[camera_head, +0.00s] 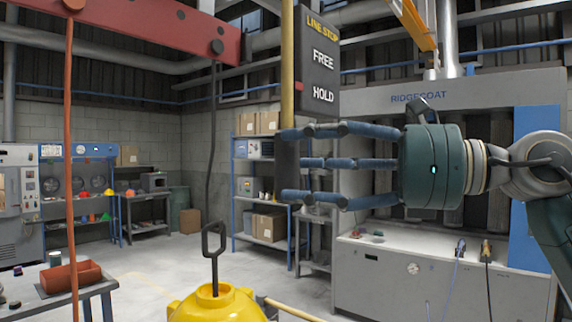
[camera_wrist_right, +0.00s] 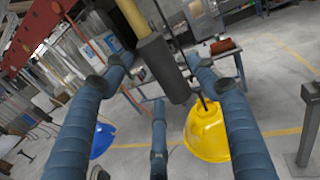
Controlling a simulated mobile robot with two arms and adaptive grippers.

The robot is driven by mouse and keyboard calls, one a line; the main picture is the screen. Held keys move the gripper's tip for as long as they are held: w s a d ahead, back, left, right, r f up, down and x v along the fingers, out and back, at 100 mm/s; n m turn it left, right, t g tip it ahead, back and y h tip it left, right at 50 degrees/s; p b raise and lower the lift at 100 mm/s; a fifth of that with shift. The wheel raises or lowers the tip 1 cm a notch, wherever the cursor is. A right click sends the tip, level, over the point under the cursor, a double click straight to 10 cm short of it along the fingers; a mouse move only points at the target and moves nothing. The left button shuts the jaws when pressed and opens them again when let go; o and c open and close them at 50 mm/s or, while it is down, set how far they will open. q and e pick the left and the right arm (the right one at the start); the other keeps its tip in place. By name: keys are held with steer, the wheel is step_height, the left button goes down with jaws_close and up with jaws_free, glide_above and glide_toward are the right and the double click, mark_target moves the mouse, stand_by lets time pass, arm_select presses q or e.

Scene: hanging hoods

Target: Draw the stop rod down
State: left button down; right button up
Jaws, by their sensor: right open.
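The stop rod (camera_head: 287,60) is a yellow upright rod with a dark cylindrical grip (camera_head: 286,168) at its lower end. It hangs beside a dark sign (camera_head: 319,75) marked LINE STOP, FREE and HOLD. A small red mark (camera_head: 298,86) by the rod sits between the two words, closer to HOLD. My right gripper (camera_head: 296,163) reaches in from the right, fingers spread and open at the grip's height. In the right wrist view the grip (camera_wrist_right: 163,68) lies between the open fingers; contact cannot be told. My left gripper is not in view.
A red beam (camera_head: 140,25) crosses the upper left, with a red cord hanging down. A table with a red tray (camera_head: 71,278) is at lower left. The RIDGECOAT booth (camera_head: 375,120) stands behind my right gripper.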

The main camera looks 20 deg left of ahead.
steer(key=d, duration=0.8)
steer(key=shift+s+d, duration=0.3)
steer(key=shift+s, duration=0.05)
